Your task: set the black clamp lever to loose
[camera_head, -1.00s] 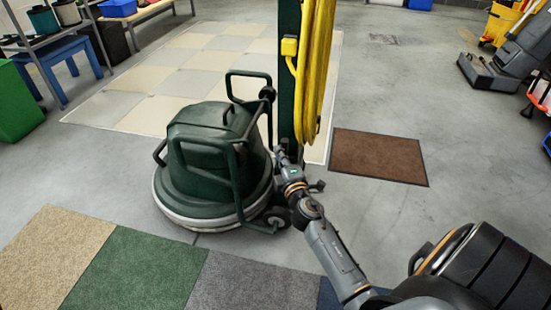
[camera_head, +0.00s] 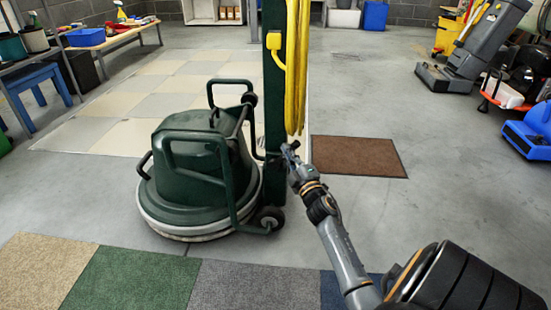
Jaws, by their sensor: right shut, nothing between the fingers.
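The green floor machine (camera_head: 195,170) stands upright on the floor, left of centre, with its round base, tube frame and dark green column (camera_head: 274,110). A small dark part (camera_head: 262,155) shows low on the column, just left of my gripper; it is too small to tell whether it is the black clamp lever or how it is set. My right gripper (camera_head: 289,150) is at the column's lower right side, its fingers shut and empty. I cannot tell whether it touches the column. My left gripper is out of view.
A yellow cable (camera_head: 296,70) hangs down the column, above my right gripper. A brown mat (camera_head: 357,156) lies to the right. Carpet tiles (camera_head: 140,278) lie in front. A blue machine (camera_head: 528,133) stands far right. The grey floor between is clear.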

